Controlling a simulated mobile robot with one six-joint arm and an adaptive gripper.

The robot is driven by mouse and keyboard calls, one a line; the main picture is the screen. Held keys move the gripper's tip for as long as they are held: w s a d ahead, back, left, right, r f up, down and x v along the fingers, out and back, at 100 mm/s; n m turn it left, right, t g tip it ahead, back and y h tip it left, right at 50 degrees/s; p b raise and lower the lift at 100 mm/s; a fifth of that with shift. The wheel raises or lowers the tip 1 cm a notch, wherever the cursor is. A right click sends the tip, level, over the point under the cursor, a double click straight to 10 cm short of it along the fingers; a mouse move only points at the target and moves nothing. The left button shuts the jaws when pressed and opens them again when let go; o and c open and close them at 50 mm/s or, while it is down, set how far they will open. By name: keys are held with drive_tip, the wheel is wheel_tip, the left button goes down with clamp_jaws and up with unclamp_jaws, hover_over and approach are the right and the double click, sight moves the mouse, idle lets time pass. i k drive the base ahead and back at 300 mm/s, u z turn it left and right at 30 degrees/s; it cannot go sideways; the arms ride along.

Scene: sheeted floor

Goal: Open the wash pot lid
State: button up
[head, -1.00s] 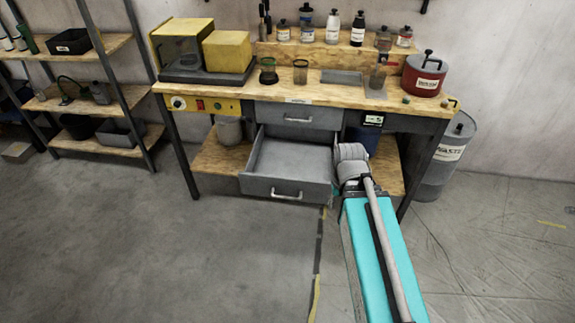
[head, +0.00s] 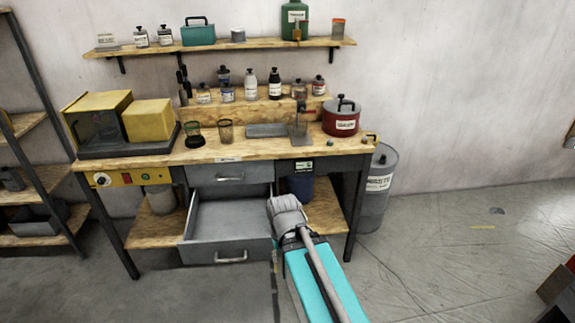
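The red wash pot (head: 342,124) stands at the right end of the bench top, with a white label on its front. Its grey lid (head: 342,106) with a dark knob sits on top, closed. My arm reaches up from the bottom of the head view and ends at a grey rounded part in front of the bench, below and left of the pot. My gripper cannot be made out, and no part of the arm touches the pot.
An open grey drawer (head: 231,251) juts from the bench (head: 225,152) beside my arm. A grey waste drum (head: 376,190) stands right of the bench. Bottles and a small stand with a red part (head: 305,110) are left of the pot. Floor at right is mostly clear.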

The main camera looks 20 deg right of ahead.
sight(333, 106)
drive_tip(key=z, duration=0.15)
drive_tip(key=i, duration=0.95)
drive_tip(key=z, duration=0.3)
